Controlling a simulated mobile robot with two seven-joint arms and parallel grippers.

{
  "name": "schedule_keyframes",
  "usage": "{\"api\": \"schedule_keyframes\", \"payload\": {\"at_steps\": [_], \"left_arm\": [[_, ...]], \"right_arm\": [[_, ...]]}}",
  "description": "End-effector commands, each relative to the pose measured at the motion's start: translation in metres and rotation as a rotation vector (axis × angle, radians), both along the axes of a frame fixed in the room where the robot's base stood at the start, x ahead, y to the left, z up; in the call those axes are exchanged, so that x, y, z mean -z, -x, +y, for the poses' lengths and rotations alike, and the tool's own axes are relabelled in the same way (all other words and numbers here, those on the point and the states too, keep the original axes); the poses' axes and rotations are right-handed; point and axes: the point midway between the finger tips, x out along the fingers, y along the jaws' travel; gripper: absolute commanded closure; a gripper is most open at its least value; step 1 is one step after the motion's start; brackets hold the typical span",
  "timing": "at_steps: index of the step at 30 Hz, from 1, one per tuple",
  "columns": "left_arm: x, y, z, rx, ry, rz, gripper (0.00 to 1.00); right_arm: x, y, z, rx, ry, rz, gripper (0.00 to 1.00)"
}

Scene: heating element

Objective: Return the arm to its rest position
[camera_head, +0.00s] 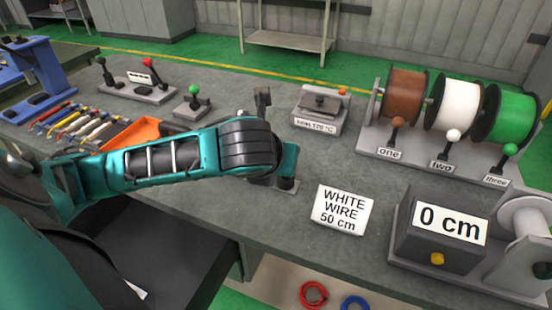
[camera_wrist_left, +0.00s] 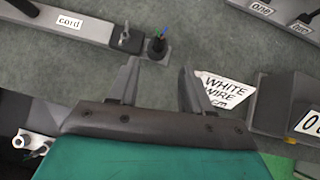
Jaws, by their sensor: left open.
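My left arm (camera_head: 170,160) reaches in from the left over the workbench in the head view, bent at a dark joint. Its fingers are hidden behind the arm there. In the left wrist view my left gripper (camera_wrist_left: 158,68) is open, with nothing between its two grey fingers. Past the fingertips are a dark cup (camera_wrist_left: 157,50) with coloured wire ends and a grey block with a "cord" label (camera_wrist_left: 69,22). My right gripper is not in view.
A "WHITE WIRE 50 cm" card (camera_head: 342,209) and a "0 cm" box (camera_head: 440,225) stand right of the arm. Brown, white and green spools (camera_head: 458,106) stand at the back right. An orange tray (camera_head: 135,133) and several tools (camera_head: 85,125) lie beyond the forearm.

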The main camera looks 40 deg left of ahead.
Motion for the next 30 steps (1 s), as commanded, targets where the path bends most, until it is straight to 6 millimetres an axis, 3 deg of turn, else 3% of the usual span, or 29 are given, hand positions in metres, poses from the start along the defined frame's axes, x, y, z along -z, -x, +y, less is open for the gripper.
{"api": "schedule_keyframes", "payload": {"at_steps": [18,23,30], "left_arm": [[0.005,0.002,-0.005,-0.029,0.048,-0.002,0.51],[0.029,0.018,-0.030,-0.222,0.313,-0.013,0.51],[0.074,0.061,-0.066,-0.822,0.867,-0.005,0.51]], "right_arm": [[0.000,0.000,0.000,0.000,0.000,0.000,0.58],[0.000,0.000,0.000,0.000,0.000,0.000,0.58],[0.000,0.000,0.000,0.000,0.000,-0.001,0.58]]}}
